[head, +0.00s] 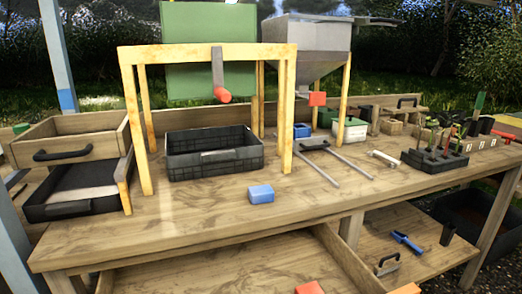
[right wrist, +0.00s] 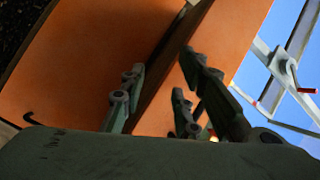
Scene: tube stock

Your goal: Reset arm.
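My right gripper (right wrist: 161,78) shows in the right wrist view with its dark green fingers apart. Nothing is seen between them. Large orange surfaces fill the background behind the fingers; I cannot tell what they belong to. Neither gripper can be made out in the head view. My left gripper is not in view.
A wooden workbench (head: 210,222) spans the head view. On it are a black crate (head: 215,160) under a wooden frame (head: 138,110), a blue block (head: 261,194) near the front edge, and a plant tray (head: 434,163) at right. The bench's front middle is mostly clear.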

